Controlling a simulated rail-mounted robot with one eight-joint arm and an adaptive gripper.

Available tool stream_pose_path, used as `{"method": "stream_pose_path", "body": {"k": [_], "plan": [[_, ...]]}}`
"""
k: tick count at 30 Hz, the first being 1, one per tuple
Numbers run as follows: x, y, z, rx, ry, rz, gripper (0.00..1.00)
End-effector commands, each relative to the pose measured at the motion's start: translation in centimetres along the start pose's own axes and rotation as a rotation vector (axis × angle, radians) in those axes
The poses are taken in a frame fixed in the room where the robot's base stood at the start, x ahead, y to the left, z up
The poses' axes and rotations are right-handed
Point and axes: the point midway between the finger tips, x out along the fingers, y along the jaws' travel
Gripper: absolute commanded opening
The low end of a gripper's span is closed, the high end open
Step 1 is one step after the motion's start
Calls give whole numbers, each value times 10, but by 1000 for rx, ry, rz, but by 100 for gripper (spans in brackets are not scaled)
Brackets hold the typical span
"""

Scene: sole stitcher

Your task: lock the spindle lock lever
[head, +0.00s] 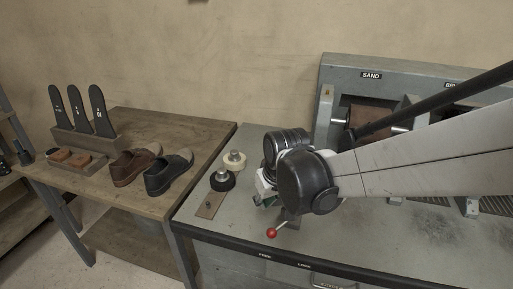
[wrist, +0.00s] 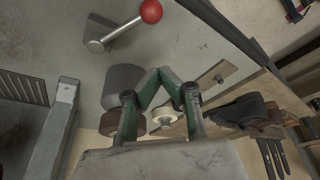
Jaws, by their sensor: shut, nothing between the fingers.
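The spindle lock lever is a short metal rod with a red ball knob. In the head view, the lever (head: 272,232) is at the bench's front edge, its knob toward the front left, nearer the FREE label (head: 265,254) than the LOCK label (head: 304,266). In the wrist view, the lever (wrist: 122,30) shows whole at top left, from its round metal pivot to the knob. My gripper (wrist: 160,75) has its green fingers shut and empty, apart from the lever. In the head view, my wrist mostly hides my gripper (head: 267,200).
The grey machine (head: 340,70) marked SAND stands behind my arm. Cream (head: 234,160) and black (head: 222,181) thread spools are left of my wrist on the bench (head: 390,235). Shoes (head: 168,174) and insoles stand on the wooden table farther left. The bench right of the lever is largely clear.

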Motion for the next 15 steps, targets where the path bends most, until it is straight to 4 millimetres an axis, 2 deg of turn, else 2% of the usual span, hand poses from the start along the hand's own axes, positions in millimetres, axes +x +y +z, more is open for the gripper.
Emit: {"method": "stream_pose_path", "body": {"k": [3, 12, 15], "plan": [[20, 0, 0, 0, 0, 0, 0], [56, 0, 0, 0, 0, 0, 0], [53, 0, 13, 0, 0, 0, 0]]}}
